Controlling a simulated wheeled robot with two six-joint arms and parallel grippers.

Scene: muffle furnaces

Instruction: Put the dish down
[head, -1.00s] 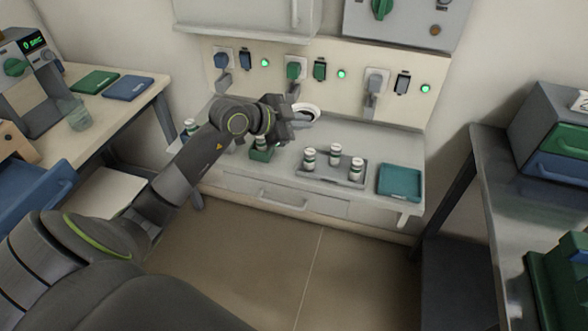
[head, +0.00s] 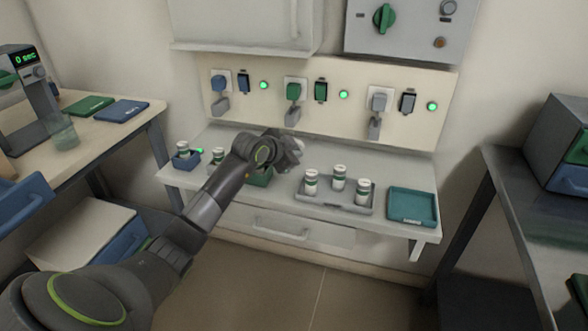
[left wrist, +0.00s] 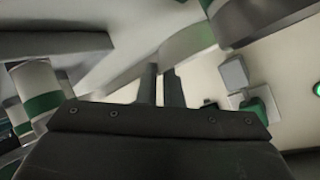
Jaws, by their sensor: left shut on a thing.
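My left gripper (head: 288,152) is over the back middle of the white bench, shut on the dish. In the head view only a small pale part of the dish (head: 300,143) shows past the gripper; the rest is hidden. In the left wrist view the two fingers (left wrist: 160,84) are close together, and a pale curved rim of the dish (left wrist: 188,45) shows at their tips. I cannot tell whether the dish touches the bench. My right gripper is not in view.
Three white jars with green bands, one here (head: 339,178), stand on a grey tray (head: 335,204) right of the gripper. A teal tray (head: 412,206) lies at the bench's right. A green holder (head: 261,178) is under my arm; a blue holder (head: 186,162) is at left.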

